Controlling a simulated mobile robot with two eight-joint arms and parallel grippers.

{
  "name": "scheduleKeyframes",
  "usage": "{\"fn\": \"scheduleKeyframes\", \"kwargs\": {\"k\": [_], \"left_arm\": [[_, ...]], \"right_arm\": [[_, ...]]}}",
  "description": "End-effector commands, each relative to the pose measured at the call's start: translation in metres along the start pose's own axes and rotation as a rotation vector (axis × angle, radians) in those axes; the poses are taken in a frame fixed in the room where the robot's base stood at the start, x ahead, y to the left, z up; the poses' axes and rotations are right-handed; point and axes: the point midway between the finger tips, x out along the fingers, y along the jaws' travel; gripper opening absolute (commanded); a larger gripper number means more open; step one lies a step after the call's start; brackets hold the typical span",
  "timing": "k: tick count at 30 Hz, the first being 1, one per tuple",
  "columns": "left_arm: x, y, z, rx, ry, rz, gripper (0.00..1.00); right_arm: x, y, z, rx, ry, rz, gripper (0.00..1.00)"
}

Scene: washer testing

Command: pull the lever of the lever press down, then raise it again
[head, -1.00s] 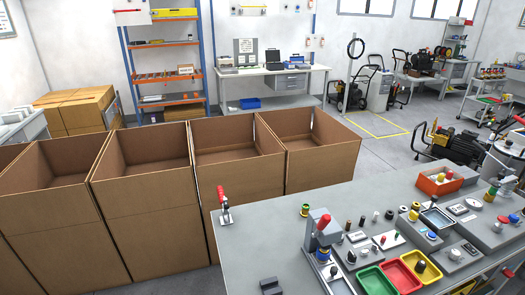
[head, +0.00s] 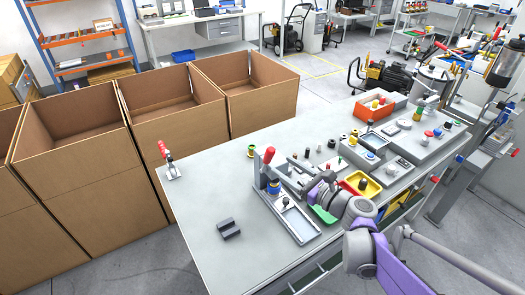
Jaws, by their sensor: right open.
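The lever press (head: 260,180) stands upright on the grey workbench, near its front middle. Its lever ends in a red grip (head: 268,155), which points up at the top of the press. A blue and yellow part sits low at the press. My right arm comes in from the lower right. My right gripper (head: 288,176) is open, just right of the press and lower than the red grip. It looks empty and apart from the grip; its fingertips are small and partly merge with the press behind. My left gripper is out of view.
A red-handled toggle clamp (head: 168,160) stands at the bench's left corner. A dark grey block (head: 228,228) lies in front of the press. A grey tray (head: 300,226), a yellow bin (head: 372,190) and several small parts crowd the right. Cardboard boxes (head: 85,165) stand beyond the bench.

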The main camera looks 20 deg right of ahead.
Motion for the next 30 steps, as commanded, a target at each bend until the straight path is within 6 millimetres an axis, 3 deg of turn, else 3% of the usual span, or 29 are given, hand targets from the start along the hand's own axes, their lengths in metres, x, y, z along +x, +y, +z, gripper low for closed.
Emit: {"fn": "scheduleKeyframes", "kwargs": {"k": [5, 19, 24, 30], "left_arm": [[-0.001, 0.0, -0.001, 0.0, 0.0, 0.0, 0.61], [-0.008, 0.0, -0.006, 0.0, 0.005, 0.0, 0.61], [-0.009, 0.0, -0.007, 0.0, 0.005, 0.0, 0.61], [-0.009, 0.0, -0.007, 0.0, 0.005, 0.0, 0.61]], "right_arm": [[0.01, -0.007, 0.003, 0.041, -0.023, -0.013, 0.63], [0.092, -0.007, 0.005, 0.036, -0.021, -0.011, 0.63], [0.105, -0.007, 0.005, 0.035, -0.021, -0.012, 0.63], [0.107, -0.007, 0.005, 0.035, -0.02, -0.013, 0.63]]}}
